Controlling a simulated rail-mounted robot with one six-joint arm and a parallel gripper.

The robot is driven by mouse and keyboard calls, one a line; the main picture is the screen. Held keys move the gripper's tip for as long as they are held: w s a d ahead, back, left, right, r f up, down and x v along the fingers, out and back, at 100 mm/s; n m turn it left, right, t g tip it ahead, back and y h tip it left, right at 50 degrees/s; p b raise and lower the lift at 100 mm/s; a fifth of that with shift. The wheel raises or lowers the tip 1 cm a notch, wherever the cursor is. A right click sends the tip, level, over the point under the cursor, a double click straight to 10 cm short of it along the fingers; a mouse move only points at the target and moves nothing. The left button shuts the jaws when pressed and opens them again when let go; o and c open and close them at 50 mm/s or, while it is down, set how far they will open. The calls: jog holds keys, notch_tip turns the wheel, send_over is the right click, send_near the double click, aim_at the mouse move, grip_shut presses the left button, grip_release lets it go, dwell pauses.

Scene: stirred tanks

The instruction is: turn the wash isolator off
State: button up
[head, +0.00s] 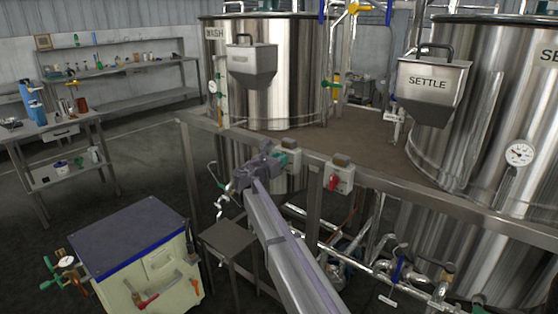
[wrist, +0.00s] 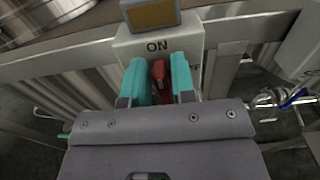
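The isolator on the left of the rail is a pale grey box (head: 291,159) with a dull amber panel on top, standing in front of the tank marked WASH (head: 300,80). In the wrist view the box (wrist: 190,40) reads "ON" above its red handle (wrist: 158,76), which points roughly up and down. My gripper (wrist: 161,78) has its two teal fingertips on either side of that handle, with a narrow gap showing at the right finger. Firm contact on both sides is not visible. In the head view my gripper (head: 277,158) hides the handle.
A second isolator (head: 341,176) with a red handle sits just right on the same rail (head: 400,190). Pipes and valves (head: 390,270) lie below. A blue-topped cabinet (head: 128,235) and small stand (head: 228,237) are at the left. A SETTLE hopper (head: 430,88) hangs at the right.

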aim_at(289, 163)
grip_shut()
jog(key=m, duration=0.4)
jog(key=d+f+m+b, duration=0.1)
jog(key=m, duration=0.4)
jog(key=s+m, duration=0.1)
jog(key=m, duration=0.3)
jog(key=shift+d+f+m, duration=0.25)
jog(key=shift+d+m, duration=0.05)
jog(key=shift+s+f+m+b, duration=0.1)
jog(key=shift+f+m+b, duration=0.15)
jog(key=shift+m, duration=0.85)
jog(key=shift+f+m+b, duration=0.1)
jog(key=shift+m+b, duration=0.2)
jog(key=shift+m, duration=0.8)
